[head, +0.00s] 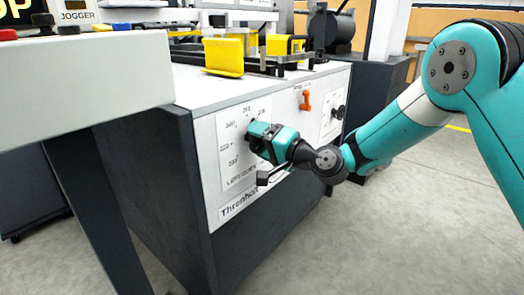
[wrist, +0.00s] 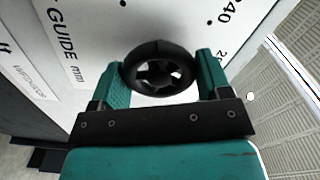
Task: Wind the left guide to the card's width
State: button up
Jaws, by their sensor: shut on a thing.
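My gripper (head: 262,139) is at the scale plate (head: 228,152) on the machine's front, which has numbers around a dial and a guide label below. In the wrist view, its two teal fingers (wrist: 162,76) stand on either side of a black spoked handwheel (wrist: 158,47) and are shut on its rim. In the head view, the handwheel is hidden behind the gripper. The wheel's pointer reading cannot be made out. A yellow guide plate (head: 223,57) stands upright on the machine top. I cannot tell which guide it is, and no card can be made out.
An orange lever (head: 306,100) and a second black knob (head: 339,112) sit on the same front, right of my gripper. More yellow parts (head: 284,46) stand on the machine top. The floor at right is clear.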

jog(key=n+b, duration=0.4)
jog(key=shift+s+a+f+n, duration=0.1)
jog(key=shift+f+n, duration=0.2)
jog(key=n+b, duration=0.3)
jog(key=b, duration=0.1)
jog(key=shift+n, duration=0.3)
jog(key=n+b, duration=0.3)
jog(key=b, duration=0.1)
jog(key=shift+s+r+n+b, duration=0.1)
jog(key=shift+r+n+b, duration=0.05)
jog(key=shift+n+b, duration=1.45)
jog(key=shift+n, duration=0.3)
jog(key=o, duration=0.9)
jog(key=shift+r, duration=0.1)
jog(key=shift+r, duration=0.1)
